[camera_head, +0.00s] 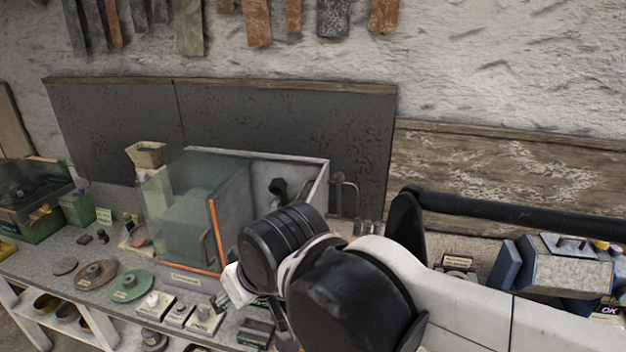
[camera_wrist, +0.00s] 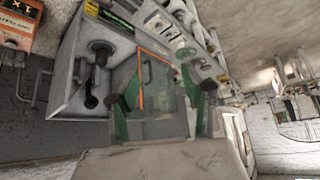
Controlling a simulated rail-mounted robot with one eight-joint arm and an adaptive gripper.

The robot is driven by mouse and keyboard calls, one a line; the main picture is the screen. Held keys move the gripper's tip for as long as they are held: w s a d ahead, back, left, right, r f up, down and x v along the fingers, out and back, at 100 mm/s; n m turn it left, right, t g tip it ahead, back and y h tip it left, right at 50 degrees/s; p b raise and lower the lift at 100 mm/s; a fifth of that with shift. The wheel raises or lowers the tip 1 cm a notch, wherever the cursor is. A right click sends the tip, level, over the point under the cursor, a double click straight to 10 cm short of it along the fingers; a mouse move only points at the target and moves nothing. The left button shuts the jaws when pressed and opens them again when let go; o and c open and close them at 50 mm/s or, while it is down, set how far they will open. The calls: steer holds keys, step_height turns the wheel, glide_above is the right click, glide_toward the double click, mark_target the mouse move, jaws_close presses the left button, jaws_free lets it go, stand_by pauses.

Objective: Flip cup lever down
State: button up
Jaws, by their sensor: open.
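A pale cabinet (camera_head: 318,185) with a glass front and orange edging stands on the bench. Inside it is a black fitting (camera_head: 278,187), possibly the cup lever, partly hidden by my arm in the head view. In the wrist view the cabinet (camera_wrist: 68,75) shows tilted, with a black round cup (camera_wrist: 101,48) and a dark lever-like part (camera_wrist: 91,92) below it on its inner wall. I cannot tell the lever's exact position. My gripper (camera_wrist: 157,100) is open and empty in front of the glass panel, apart from the cup and lever.
Stone discs (camera_head: 130,285) and small labelled blocks (camera_head: 155,305) lie on the bench front. A green box (camera_head: 78,208) stands left. Pipes (camera_head: 347,195) rise beside the cabinet's right wall. In the wrist view an orange box (camera_wrist: 18,32) hangs at the upper left.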

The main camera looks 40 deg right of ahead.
steer(key=w+d+r+m+b, duration=0.1)
steer(key=w+d, duration=0.1)
steer(key=w+d+r+h, duration=0.1)
steer(key=w+d+r, duration=0.1)
steer(key=w, duration=0.1)
steer(key=w+d+r+m+b, duration=0.1)
steer(key=w+d, duration=0.1)
steer(key=d, duration=0.1)
steer(key=shift+w+r+m+h+b, duration=0.25)
steer(key=shift+m+h+b, duration=0.05)
steer(key=shift+b, duration=0.05)
jaws_close()
steer(key=w+d+r+m+g+h+b, duration=0.1)
steer(key=w+d+r+m+b, duration=0.1)
steer(key=w+d, duration=0.4)
steer(key=w+d+r+m+g+h+b, duration=0.1)
steer(key=w+d+r+m+b, duration=0.15)
steer(key=d, duration=0.55)
steer(key=w+d+f+m+g+h+b, duration=0.1)
steer(key=w+d+m+b, duration=0.1)
steer(key=d, duration=1.2)
steer(key=w+d+f+m+g+h+b, duration=0.1)
steer(key=w+d+m, duration=0.3)
steer(key=d, duration=1)
steer(key=shift+d+b, duration=0.4)
steer(key=shift+b, duration=0.35)
